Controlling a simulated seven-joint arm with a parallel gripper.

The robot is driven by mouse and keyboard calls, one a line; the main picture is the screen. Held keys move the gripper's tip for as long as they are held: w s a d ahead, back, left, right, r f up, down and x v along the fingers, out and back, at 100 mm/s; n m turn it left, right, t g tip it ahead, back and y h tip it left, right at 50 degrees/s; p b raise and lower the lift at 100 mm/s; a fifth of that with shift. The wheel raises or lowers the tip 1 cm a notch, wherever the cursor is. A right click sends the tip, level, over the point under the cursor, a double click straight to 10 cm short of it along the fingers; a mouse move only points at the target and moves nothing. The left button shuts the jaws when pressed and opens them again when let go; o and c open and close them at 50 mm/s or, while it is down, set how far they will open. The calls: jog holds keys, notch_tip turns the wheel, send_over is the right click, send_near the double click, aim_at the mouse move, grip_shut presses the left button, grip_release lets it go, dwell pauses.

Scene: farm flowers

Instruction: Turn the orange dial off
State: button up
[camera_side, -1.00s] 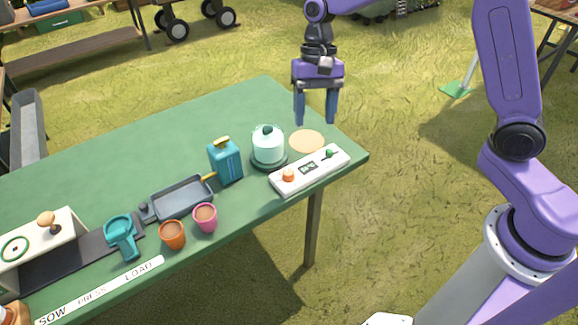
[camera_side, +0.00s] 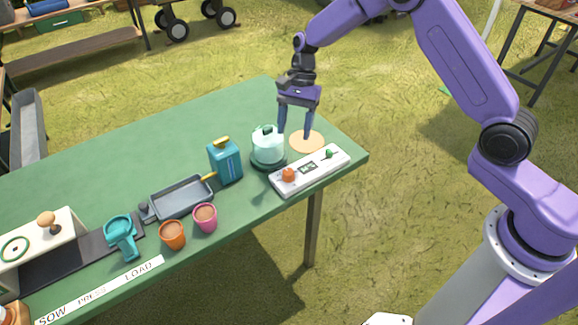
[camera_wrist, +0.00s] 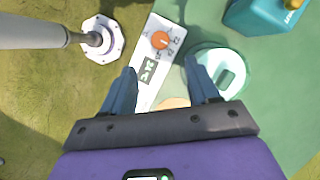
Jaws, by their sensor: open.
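The orange dial (camera_side: 289,174) sits on the left end of a white control panel (camera_side: 312,178) near the table's right front edge. In the wrist view the dial (camera_wrist: 160,40) is round with a pale pointer mark, and printed marks surround it. My gripper (camera_side: 295,137) is open and empty, above and behind the panel, beside the glass-domed device. In the wrist view its two blue fingers (camera_wrist: 165,84) point towards the panel, with the dial beyond them and between their lines. The fingers are apart from the dial. The dial's exact setting is too small to tell.
The domed device (camera_side: 268,146) stands just behind the panel, close to my gripper. A green knob (camera_side: 329,154), a small display and a tan disc (camera_side: 307,141) are nearby. A teal can (camera_side: 225,160), a tray (camera_side: 180,198) and two pots stand to the left.

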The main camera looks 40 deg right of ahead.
aim_at(288, 171)
jog(key=x, duration=1.1)
jog(key=shift+f, duration=0.2)
